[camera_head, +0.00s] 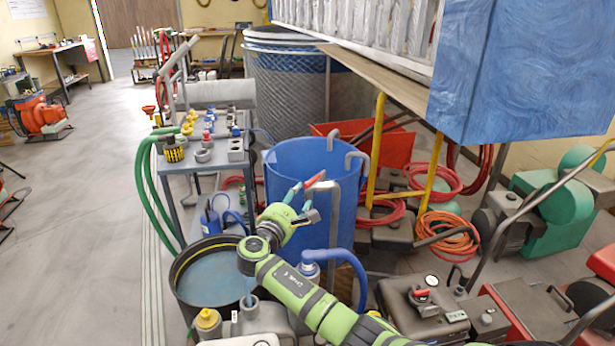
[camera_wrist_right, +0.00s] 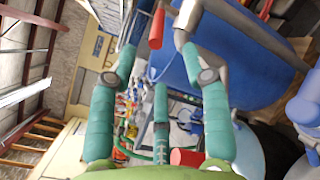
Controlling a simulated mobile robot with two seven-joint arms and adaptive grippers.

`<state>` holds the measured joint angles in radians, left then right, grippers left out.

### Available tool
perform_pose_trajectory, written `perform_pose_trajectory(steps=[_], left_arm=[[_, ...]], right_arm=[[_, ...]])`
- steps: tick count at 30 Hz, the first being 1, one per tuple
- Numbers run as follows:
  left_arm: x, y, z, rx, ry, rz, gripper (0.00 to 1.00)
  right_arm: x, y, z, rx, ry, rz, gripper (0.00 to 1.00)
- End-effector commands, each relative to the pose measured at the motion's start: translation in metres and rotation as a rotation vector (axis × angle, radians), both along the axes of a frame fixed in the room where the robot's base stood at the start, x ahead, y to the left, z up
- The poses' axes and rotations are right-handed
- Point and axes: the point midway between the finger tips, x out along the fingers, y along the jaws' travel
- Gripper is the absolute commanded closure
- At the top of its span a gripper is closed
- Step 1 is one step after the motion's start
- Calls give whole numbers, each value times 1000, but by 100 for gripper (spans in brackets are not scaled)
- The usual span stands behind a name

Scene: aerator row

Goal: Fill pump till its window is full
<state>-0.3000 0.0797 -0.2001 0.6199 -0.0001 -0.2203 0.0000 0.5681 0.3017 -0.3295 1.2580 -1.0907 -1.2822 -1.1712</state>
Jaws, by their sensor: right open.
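My right gripper (camera_head: 303,190) is at the near rim of a blue barrel (camera_head: 292,165), and its teal fingers are spread apart. In the right wrist view, the gripper (camera_wrist_right: 158,62) is open. A red handle (camera_wrist_right: 157,28) and a grey pipe (camera_wrist_right: 187,22) are near its fingertips; contact cannot be told. The red handle also shows in the head view (camera_head: 316,179). I cannot tell which machine is the pump, and no fill window is readable. A dark grey unit with a red knob (camera_head: 424,312) stands at the lower right. My left gripper is not in view.
A round dark tub (camera_head: 212,285) stands left of my right arm. A blue curved pipe (camera_head: 345,262) rises beside the arm. A bench (camera_head: 178,158) with small fittings stands behind. A blue-wrapped load (camera_head: 520,70) overhangs at upper right. Open floor (camera_head: 80,240) lies left.

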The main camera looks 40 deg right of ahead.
Motion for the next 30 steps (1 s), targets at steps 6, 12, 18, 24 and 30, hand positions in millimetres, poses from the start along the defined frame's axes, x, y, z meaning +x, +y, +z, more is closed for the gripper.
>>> perform_pose_trajectory(steps=[6,12,18,24,30], left_arm=[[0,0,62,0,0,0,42],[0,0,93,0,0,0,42],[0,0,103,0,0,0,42],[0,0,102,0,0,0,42],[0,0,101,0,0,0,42]], right_arm=[[-8,-40,18,249,-285,239,51],[-19,-47,23,528,-455,397,51],[-25,-44,22,687,-521,457,51],[-14,-49,19,707,-532,461,51],[8,-63,15,704,-532,459,51]])
